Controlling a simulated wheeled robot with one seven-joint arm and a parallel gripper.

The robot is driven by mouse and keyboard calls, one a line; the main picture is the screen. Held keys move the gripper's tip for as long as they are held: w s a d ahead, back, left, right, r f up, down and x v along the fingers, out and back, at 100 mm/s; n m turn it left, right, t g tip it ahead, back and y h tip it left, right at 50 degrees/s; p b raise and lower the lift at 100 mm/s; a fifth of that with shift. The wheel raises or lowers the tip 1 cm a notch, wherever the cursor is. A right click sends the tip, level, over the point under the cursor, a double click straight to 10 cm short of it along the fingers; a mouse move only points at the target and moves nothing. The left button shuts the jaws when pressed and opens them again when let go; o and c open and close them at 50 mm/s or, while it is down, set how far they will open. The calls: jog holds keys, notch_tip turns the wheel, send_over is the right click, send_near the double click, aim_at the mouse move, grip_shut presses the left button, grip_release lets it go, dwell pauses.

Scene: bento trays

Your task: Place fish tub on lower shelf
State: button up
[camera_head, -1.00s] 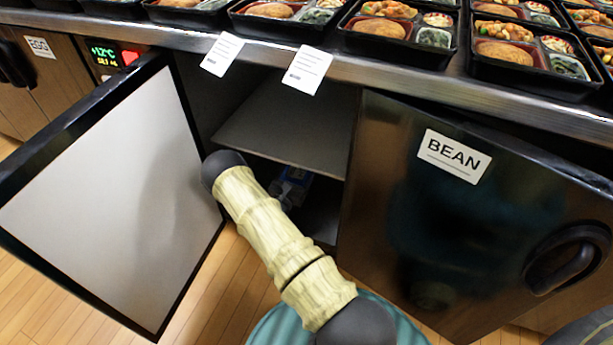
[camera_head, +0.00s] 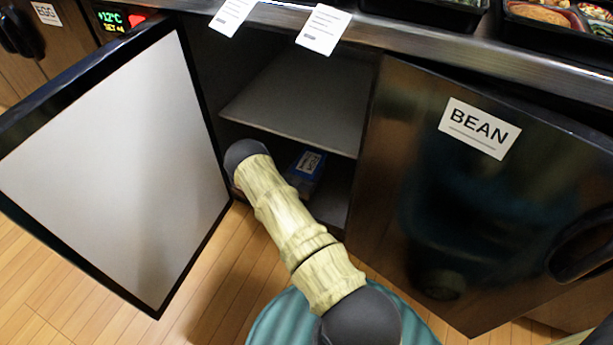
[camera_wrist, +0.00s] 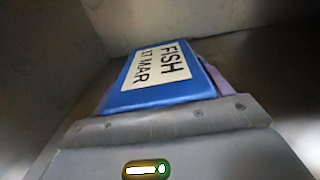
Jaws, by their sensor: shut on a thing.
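The fish tub (camera_wrist: 190,92) has a blue lid with a white label reading "FISH 17 MAR" and purplish sides. It fills the middle of the wrist view, directly beyond the plate of my gripper (camera_wrist: 165,115). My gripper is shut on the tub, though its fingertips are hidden. In the head view the tub (camera_head: 311,163) shows inside the open cabinet, below the shelf panel (camera_head: 295,112), in the lower space (camera_head: 338,200). My arm hides part of it. I cannot tell whether the tub touches the cabinet floor.
The left door (camera_head: 110,160) stands open, its pale inner face showing. The right door, labelled BEAN (camera_head: 480,128), borders the opening on the right. The counter edge (camera_head: 400,32) runs above, with paper slips hanging and bento trays (camera_head: 425,8) on top.

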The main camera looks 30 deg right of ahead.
jog(key=shift+f+b, duration=0.65)
jog(key=shift+f, duration=0.8)
jog(key=shift+f, duration=0.15)
jog(key=o, duration=1.3)
jog(key=shift+r, duration=0.25)
jog(key=p+v, duration=0.6)
jog(key=v, duration=0.4)
jog(key=shift+s+a, duration=0.25)
jog(key=shift+a, duration=0.1)
jog(key=shift+s+a+f, duration=0.1)
jog(key=shift+s+a, duration=0.35)
